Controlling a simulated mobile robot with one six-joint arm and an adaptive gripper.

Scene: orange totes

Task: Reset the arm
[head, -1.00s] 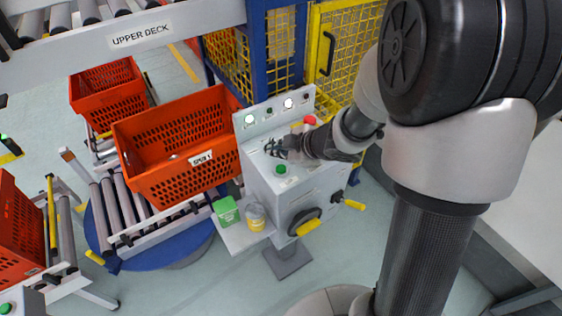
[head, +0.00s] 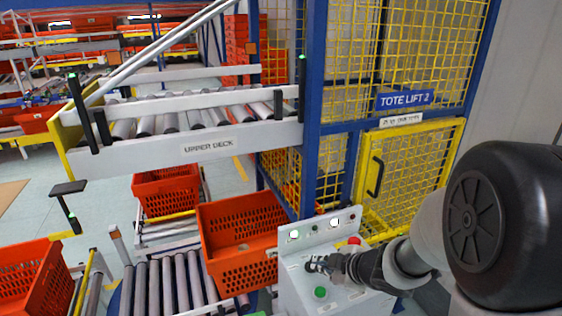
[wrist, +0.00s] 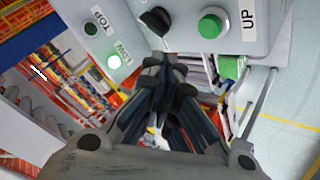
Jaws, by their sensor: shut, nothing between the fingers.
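My arm reaches in from the right in the head view. My gripper (head: 316,264) is over the top of a grey control box (head: 290,290), between its lamp panel and a green button (head: 320,292). The wrist view shows my gripper (wrist: 165,66) with its dark fingers drawn together and nothing between them. Close by it there are a black selector knob (wrist: 155,21) and a green button (wrist: 212,23) labelled UP. A lamp marked LOW (wrist: 114,62) is lit, and the lamp marked TOP (wrist: 91,29) is dark. I cannot tell whether the fingertips touch the box.
A red button (head: 354,241) stands right of my gripper. An orange tote (head: 240,270) sits left of the box, near a roller conveyor (head: 165,285). The upper deck (head: 190,150) passes above. A yellow mesh gate (head: 415,170) and blue posts stand behind the box.

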